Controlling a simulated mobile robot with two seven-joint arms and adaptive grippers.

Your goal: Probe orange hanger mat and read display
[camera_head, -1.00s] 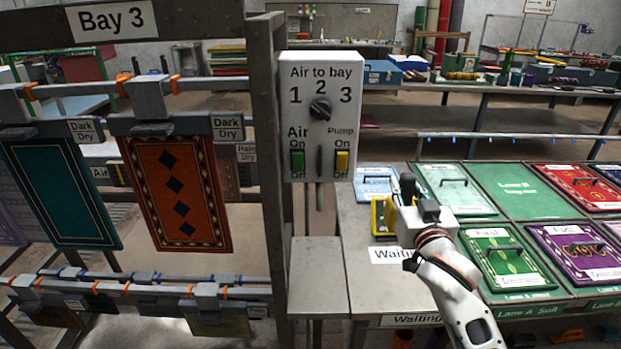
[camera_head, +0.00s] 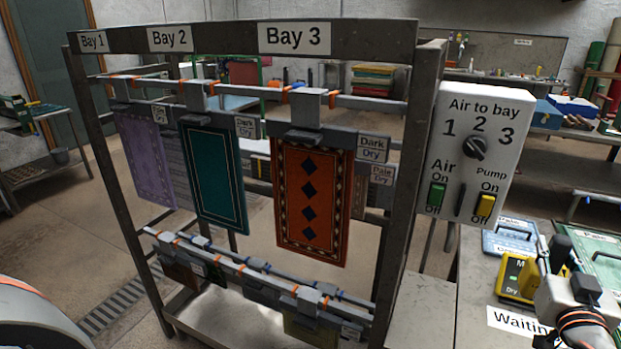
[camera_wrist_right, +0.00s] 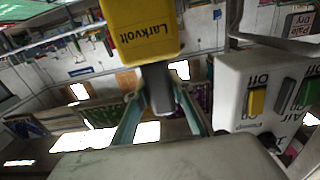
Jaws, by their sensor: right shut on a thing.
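The orange mat (camera_head: 313,241) with dark blue diamonds hangs from a clamp bar under the Bay 3 sign in the head view, facing me. My right gripper (camera_head: 560,262) is at the lower right, well away from the mat, above the bench. In the right wrist view it is shut on the grey stem of a yellow device (camera_wrist_right: 140,30) marked "Larkvolt"; no display face of it shows there. A yellow unit (camera_head: 512,276) with a partly hidden face, reading "Dry", shows beside the gripper; I cannot tell if it is the held device. My left gripper is out of view.
A teal mat (camera_head: 214,180) and a purple mat (camera_head: 146,160) hang left of the orange one. A white control box (camera_head: 478,150) with a dial and switches stands between rack and gripper. The rack's upright (camera_head: 412,170) borders Bay 3.

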